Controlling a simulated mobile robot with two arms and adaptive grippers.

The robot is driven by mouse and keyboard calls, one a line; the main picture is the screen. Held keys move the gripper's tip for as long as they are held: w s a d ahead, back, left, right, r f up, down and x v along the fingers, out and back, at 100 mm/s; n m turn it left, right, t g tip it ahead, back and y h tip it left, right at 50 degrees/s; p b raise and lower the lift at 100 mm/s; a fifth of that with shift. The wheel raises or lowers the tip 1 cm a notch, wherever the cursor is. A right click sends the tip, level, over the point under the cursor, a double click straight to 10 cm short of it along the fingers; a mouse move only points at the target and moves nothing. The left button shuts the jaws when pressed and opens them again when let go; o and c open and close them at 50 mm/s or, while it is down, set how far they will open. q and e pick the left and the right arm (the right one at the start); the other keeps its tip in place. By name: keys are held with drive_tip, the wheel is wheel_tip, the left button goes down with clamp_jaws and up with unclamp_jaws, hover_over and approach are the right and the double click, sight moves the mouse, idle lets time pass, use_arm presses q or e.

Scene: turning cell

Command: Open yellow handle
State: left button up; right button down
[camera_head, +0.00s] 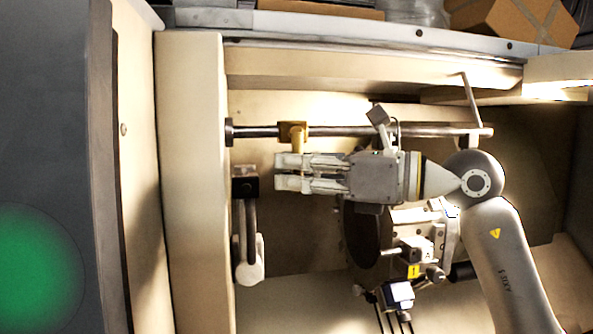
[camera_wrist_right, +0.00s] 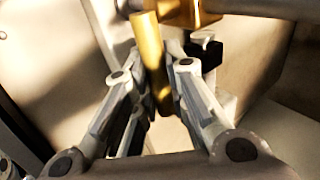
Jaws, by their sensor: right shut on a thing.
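The yellow handle (camera_head: 297,142) hangs from a yellow block on a horizontal steel bar (camera_head: 350,131) inside the machine. In the right wrist view the yellow handle (camera_wrist_right: 150,60) runs down between the fingers, with its block at the top. My right gripper (camera_head: 280,172) reaches in from the right, just below the bar. It is shut on the yellow handle; its fingers (camera_wrist_right: 160,85) lie on both sides of it. The handle's lower end is partly hidden by the fingers in the head view. My left gripper is not in view.
A black block with a curved dark lever (camera_head: 250,225) and pale knob sits below left of the gripper. A chuck and tool post (camera_head: 408,250) stand below my right arm. A beige wall (camera_head: 190,180) bounds the left; cardboard boxes (camera_head: 515,20) lie at the top.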

drive_tip(key=shift+w+d+r+n+g+h, duration=0.2)
drive_tip(key=shift+d+n+h, duration=0.45)
drive_tip(key=shift+h, duration=0.5)
drive_tip(key=shift+w+d+r+n+g+h, duration=0.1)
drive_tip(key=shift+d+r+n+g+h, duration=0.1)
drive_tip(key=shift+d+n+h, duration=0.7)
drive_tip(key=shift+a+m+h, duration=0.25)
drive_tip(key=shift+a, duration=0.05)
drive_tip(key=c, duration=1.4)
unclamp_jaws()
drive_tip(key=shift+s, duration=0.1)
drive_tip(key=shift+c, duration=0.2)
drive_tip(key=shift+f, duration=0.1)
drive_tip(key=shift+d, duration=0.15)
drive_tip(key=v, duration=1.1)
drive_tip(key=shift+s+d+r, duration=0.2)
drive_tip(key=shift+d, duration=0.1)
drive_tip(key=shift+c, duration=0.4)
